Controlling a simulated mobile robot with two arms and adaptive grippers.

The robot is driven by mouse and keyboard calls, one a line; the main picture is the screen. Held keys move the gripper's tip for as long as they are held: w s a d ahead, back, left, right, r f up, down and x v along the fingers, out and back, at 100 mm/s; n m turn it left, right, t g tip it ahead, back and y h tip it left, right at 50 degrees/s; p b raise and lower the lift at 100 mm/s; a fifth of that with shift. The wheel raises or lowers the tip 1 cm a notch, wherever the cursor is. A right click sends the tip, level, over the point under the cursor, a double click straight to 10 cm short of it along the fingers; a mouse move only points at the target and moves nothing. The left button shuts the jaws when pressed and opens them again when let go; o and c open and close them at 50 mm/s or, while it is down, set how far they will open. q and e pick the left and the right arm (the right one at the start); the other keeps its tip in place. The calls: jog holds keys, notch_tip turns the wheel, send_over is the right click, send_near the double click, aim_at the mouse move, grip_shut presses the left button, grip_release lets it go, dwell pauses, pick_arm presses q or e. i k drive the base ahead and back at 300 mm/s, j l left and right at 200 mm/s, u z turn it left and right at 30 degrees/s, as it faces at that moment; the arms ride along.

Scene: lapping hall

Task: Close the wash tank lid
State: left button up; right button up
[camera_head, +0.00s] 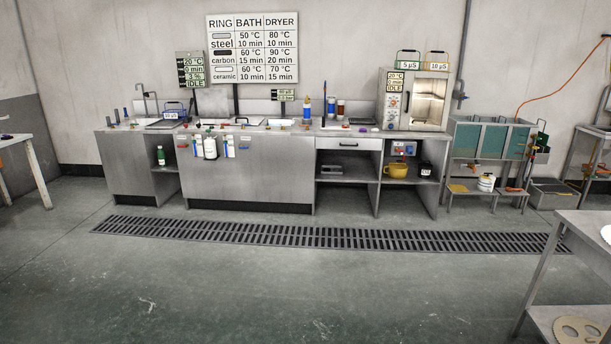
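A long steel wash counter (245,170) stands against the back wall, well ahead of me. On its left half, a flat grey panel (213,103) stands upright at the back edge; it looks like a raised tank lid, but I cannot tell for sure. Near it, the counter top has low openings or covers (245,122), too small to make out. A display (190,70) on the wall above reads 20 °C, 0 min, 3 %, IDLE. Neither of my grippers is in view.
Open floor (250,285) with a drain grate (310,237) lies before the counter. A dryer oven (415,100) stands on its right end. A steel table (575,260) juts in at right, another table (25,155) at left. A teal-panelled tank (490,138) stands right of the counter.

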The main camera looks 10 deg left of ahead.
aim_at(211, 102)
jog(key=i, duration=2.5)
jog(key=i+j+u, duration=0.2)
jog(key=i, duration=0.45)
jog(key=i+l+u, duration=0.15)
jog(key=i, duration=0.45)
jog(key=i+u, duration=0.2)
jog(key=i, duration=0.45)
jog(key=i+l+u, duration=0.15)
jog(key=i, duration=0.5)
jog(key=i+u, duration=0.2)
jog(key=i, duration=0.25)
jog(key=i+u, duration=0.2)
jog(key=i, duration=0.2)
jog(key=i+l+u, duration=0.2)
jog(key=i, duration=0.25)
jog(key=i+l+u, duration=0.2)
jog(key=i, duration=0.2)
jog(key=i+j+z, duration=0.15)
jog(key=j, duration=0.3)
jog(key=i+j+z, duration=0.15)
jog(key=j, duration=0.3)
jog(key=i+j+z, duration=0.15)
jog(key=j, duration=0.35)
jog(key=i+j+z, duration=0.15)
jog(key=j, duration=0.35)
jog(key=i+j+z, duration=0.2)
jog(key=j, duration=0.3)
jog(key=j+z, duration=0.15)
jog(key=j, duration=0.35)
jog(key=i+j, duration=0.05)
